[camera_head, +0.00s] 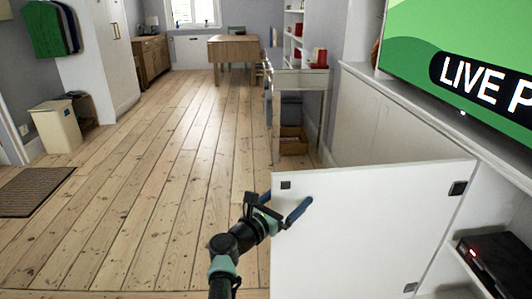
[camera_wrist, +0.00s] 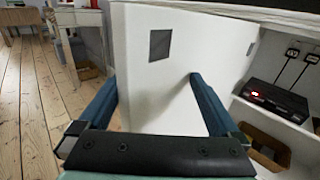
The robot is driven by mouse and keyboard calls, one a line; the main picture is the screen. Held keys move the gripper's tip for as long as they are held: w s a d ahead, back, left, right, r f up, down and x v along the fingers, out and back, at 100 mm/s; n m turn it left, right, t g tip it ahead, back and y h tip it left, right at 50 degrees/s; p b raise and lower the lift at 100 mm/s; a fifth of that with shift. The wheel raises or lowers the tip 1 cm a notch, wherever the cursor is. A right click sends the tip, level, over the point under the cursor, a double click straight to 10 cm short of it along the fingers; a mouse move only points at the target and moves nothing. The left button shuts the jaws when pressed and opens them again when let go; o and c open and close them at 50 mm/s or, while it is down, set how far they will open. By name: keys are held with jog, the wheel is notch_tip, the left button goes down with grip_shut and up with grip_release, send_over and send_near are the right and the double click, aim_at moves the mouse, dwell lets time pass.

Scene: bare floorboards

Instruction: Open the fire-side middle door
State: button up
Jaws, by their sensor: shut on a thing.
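A white cabinet door (camera_head: 370,225) stands swung wide open in the head view, with dark hinges on its right side. It also fills the middle of the wrist view (camera_wrist: 160,95). My gripper (camera_head: 285,205) is at the door's free left edge, near its top corner. One blue finger shows on the near face; the other is partly hidden. In the wrist view my gripper (camera_wrist: 152,82) has its two fingers apart with the door between them. It is shut on the door. I see no handle on the door.
The opened compartment holds a black box with a red light (camera_head: 492,262), also in the wrist view (camera_wrist: 272,98), and a wooden tray (camera_wrist: 262,145) below it. A television (camera_head: 460,50) is above. A grey desk (camera_head: 300,80) stands beyond the door.

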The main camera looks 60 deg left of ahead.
jog(key=p+v, duration=0.1)
jog(key=v, duration=0.7)
jog(key=p+v, duration=0.1)
jog(key=v, duration=0.3)
jog(key=shift+s+a+p, duration=0.2)
jog(key=shift+a+p, duration=0.15)
jog(key=shift+a, duration=0.05)
